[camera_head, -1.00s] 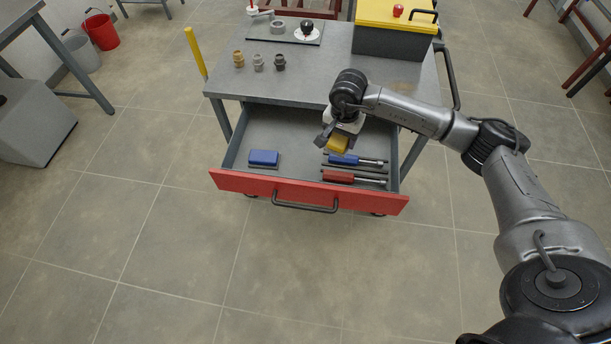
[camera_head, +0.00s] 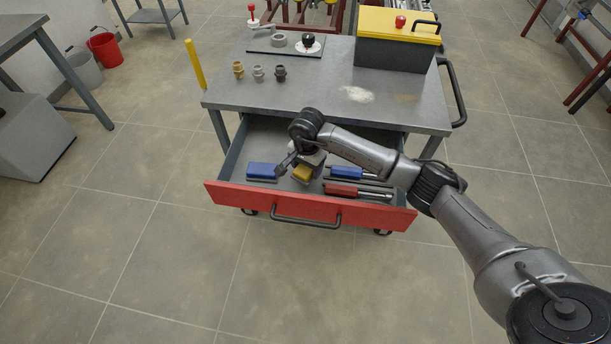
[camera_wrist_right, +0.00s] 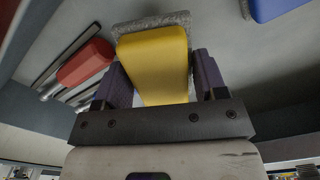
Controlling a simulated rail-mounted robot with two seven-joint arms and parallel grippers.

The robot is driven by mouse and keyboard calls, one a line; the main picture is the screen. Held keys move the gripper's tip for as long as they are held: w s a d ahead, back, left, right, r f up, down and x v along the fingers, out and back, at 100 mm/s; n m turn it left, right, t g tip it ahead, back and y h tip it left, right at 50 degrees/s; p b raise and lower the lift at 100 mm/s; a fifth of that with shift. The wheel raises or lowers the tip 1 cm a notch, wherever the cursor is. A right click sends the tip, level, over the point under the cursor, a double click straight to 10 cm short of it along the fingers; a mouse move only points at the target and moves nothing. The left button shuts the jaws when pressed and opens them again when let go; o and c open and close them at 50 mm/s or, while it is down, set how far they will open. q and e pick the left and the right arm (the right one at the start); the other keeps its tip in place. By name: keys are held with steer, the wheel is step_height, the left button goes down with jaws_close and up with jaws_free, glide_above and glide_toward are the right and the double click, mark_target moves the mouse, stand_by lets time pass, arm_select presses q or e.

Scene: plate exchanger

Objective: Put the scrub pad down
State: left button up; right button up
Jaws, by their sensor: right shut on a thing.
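The scrub pad (camera_head: 302,174) has a yellow grip block and a grey rough layer. It is inside the open drawer (camera_head: 283,201), between a blue block and the handled tools. My right gripper (camera_head: 297,167) is shut on its yellow part. The right wrist view shows the yellow block (camera_wrist_right: 155,62) between the two fingers, with the grey layer (camera_wrist_right: 150,22) beyond it. Whether the pad touches the drawer floor I cannot tell. My left gripper is not in view.
A blue block (camera_head: 262,170) lies left of the pad. A blue-handled tool (camera_head: 345,173) and a red-handled tool (camera_head: 345,190) lie to the right. The tabletop (camera_head: 320,85) overhangs the drawer's back. Little bare floor shows around the pad.

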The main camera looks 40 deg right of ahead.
steer(key=shift+w+a+f, duration=0.2)
steer(key=shift+s+f+b, duration=0.1)
steer(key=shift+f+b, duration=0.5)
steer(key=shift+f, duration=1.35)
steer(key=shift+f, duration=0.1)
steer(key=o, duration=0.6)
steer(key=shift+c, duration=0.2)
